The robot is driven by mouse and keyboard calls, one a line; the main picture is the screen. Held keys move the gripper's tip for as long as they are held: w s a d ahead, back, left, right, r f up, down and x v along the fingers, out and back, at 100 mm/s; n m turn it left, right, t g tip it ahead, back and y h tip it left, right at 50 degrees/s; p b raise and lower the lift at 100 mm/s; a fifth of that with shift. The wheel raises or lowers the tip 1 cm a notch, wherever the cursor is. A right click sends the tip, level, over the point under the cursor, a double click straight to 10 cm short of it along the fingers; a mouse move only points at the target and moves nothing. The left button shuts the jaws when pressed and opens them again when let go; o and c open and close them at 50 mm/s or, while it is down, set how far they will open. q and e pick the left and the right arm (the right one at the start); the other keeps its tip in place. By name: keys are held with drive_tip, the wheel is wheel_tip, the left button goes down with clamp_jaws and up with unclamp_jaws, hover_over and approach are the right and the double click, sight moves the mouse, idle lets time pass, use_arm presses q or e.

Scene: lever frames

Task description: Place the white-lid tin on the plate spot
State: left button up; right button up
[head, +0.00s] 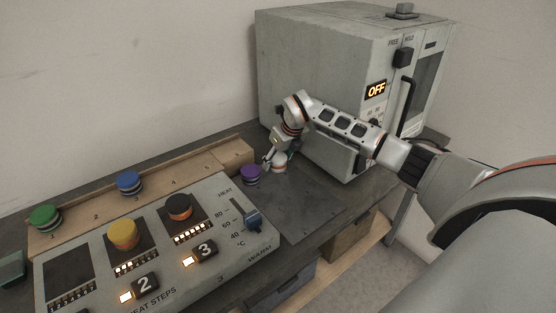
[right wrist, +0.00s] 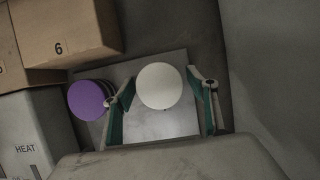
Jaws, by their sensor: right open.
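The white-lid tin (right wrist: 160,86) shows from above in the right wrist view, its round lid over a square grey metal plate (right wrist: 165,126). My right gripper (right wrist: 161,80) is open, with one finger on each side of the tin and a gap visible at the right. Whether the left finger touches the tin I cannot tell. In the head view my right gripper (head: 274,161) points down beside the purple tin (head: 251,174), in front of the big grey oven. There the gripper largely hides the white-lid tin.
The purple-lid tin (right wrist: 86,100) stands close to the left finger. A cardboard-coloured block marked 6 (right wrist: 65,35) lies behind. The oven (head: 320,70) reads OFF. Bare counter lies at the front right.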

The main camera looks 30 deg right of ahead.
use_arm(q)
drive_tip(key=shift+w+r, duration=0.1)
drive_tip(key=shift+r, duration=0.2)
use_arm(e)
drive_tip(key=v, duration=1.2)
